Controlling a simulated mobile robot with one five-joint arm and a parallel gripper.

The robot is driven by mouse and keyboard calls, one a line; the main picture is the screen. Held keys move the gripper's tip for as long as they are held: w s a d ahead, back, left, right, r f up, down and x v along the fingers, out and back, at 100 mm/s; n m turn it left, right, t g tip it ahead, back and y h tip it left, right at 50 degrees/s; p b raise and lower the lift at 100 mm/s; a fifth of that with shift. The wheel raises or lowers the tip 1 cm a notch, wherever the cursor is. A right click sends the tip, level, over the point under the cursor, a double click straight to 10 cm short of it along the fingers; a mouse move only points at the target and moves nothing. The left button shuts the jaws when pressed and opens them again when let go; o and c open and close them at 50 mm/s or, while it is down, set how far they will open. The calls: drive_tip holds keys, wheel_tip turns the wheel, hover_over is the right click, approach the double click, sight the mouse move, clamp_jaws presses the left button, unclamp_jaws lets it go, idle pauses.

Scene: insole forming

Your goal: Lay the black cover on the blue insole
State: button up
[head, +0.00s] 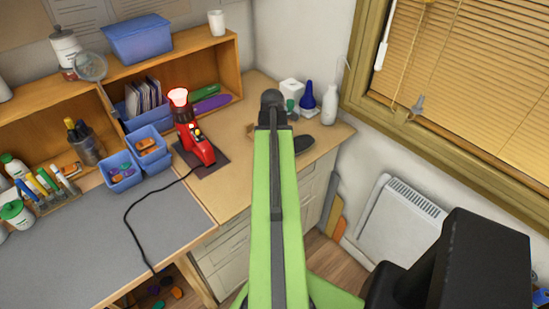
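A dark, rounded flat piece (303,144) lies on the wooden desk just right of my green arm; it may be the black cover, but my arm hides part of it. I cannot make out a blue insole on the desk. My green arm reaches forward over the wooden desk and ends at a dark rounded joint. My gripper is not visible, hidden behind or below the arm.
A red heat tool (190,130) stands on a dark mat left of my arm, its cord crossing the grey mat (170,235). A white bottle (329,104) and a blue bottle (308,97) stand behind. Green (203,92) and purple (212,104) insoles lie in the shelf.

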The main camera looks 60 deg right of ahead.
drive_tip(key=o, duration=1.2)
drive_tip(key=shift+s+a, duration=0.1)
drive_tip(key=shift+s, duration=0.05)
drive_tip(key=shift+f, duration=0.1)
drive_tip(key=shift+w+d+f, duration=0.1)
drive_tip(key=shift+w+d, duration=0.1)
drive_tip(key=shift+s+a, duration=0.1)
drive_tip(key=shift+r, duration=0.2)
wheel_tip(320, 180, up, 12)
drive_tip(key=p, duration=1.2)
drive_tip(key=shift+f, duration=0.1)
